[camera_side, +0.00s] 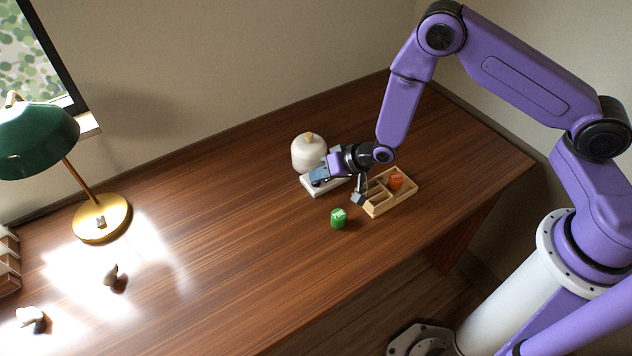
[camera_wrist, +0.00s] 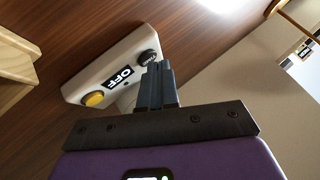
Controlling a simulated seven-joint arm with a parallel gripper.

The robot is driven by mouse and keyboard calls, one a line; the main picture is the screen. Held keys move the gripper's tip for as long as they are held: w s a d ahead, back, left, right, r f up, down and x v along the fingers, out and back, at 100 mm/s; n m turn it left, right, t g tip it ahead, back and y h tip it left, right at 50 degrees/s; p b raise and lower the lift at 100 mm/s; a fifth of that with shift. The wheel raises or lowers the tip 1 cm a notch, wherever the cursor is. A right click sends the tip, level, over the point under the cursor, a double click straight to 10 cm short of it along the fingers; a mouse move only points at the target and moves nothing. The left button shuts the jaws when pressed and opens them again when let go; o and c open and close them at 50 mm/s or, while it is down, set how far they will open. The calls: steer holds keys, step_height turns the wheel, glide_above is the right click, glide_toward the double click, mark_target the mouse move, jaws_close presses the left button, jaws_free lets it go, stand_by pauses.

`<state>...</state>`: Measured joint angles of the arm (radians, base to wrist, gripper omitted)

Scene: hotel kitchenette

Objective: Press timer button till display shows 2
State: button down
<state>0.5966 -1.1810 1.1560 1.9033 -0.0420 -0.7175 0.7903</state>
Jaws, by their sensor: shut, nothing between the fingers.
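The timer is a white slab with a black display reading OFF (camera_wrist: 118,78), a yellow button (camera_wrist: 94,99) at one end and a dark button (camera_wrist: 147,57) with small pale lettering at the other. In the side view the timer (camera_side: 311,190) lies on the desk, partly hidden by my gripper (camera_side: 318,180). My gripper (camera_wrist: 156,70) is shut and empty. Its fingertips are right by the dark button in the wrist view, away from the yellow one. I cannot tell whether they touch it.
A white jar (camera_side: 306,154) with a wooden knob stands just behind the timer. A wooden compartment tray (camera_side: 376,211) holding an orange piece (camera_side: 396,181) is to the right. A lamp (camera_side: 101,218) and pebbles are far left; the desk between is clear.

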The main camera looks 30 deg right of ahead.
mark_target(320, 183)
steer(key=shift+f, duration=0.15)
stand_by(0.3)
steer(key=shift+r, duration=0.8)
steer(key=shift+r, duration=2.5)
stand_by(0.7)
